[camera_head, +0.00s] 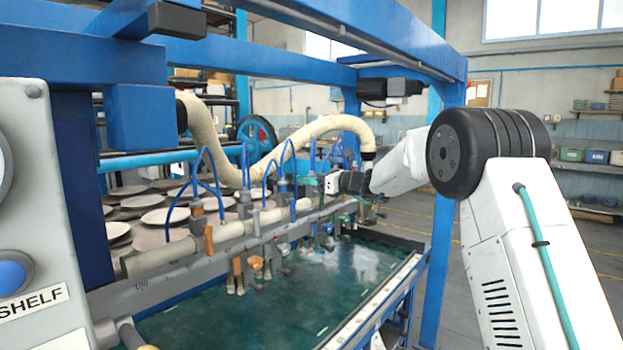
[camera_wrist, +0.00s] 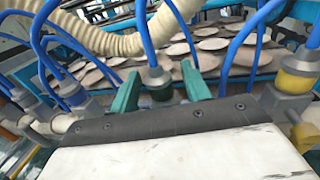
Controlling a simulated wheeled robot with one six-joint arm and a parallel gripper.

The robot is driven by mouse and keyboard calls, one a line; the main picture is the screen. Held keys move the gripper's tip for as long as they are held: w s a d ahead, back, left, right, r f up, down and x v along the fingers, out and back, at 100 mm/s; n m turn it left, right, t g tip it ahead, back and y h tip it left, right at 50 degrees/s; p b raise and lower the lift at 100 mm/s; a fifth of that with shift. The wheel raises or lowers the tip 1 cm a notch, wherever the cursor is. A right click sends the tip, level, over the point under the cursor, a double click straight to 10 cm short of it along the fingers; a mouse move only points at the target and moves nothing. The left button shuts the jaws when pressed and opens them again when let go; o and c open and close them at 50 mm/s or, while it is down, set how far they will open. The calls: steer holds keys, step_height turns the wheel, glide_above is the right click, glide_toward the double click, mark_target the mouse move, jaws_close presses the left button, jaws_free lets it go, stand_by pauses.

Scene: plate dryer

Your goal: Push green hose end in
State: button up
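In the wrist view, my gripper (camera_wrist: 160,88) shows two green fingers standing well apart. A blue hose (camera_wrist: 146,40) runs down between them into a grey-blue fitting (camera_wrist: 158,82), with a gap visible on both sides. The lower part of that fitting is hidden behind my gripper's dark front edge. I cannot make out a hose end that is clearly green, so I cannot tell whether this is the green one or how far in it sits. In the head view, my gripper (camera_head: 352,183) is small and reaches the far end of the pipe row; its fingers are not clear there.
A fitting with a yellow band (camera_wrist: 301,64) stands to the right, and more blue hoses arch on both sides. A thick cream hose (camera_head: 225,165) loops above the pipe row (camera_head: 235,228). Blue frame beams (camera_head: 230,62) surround the space. Round plates (camera_head: 165,215) lie behind.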

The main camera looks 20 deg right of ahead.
steer(key=v, duration=0.7)
steer(key=shift+s+d, duration=0.3)
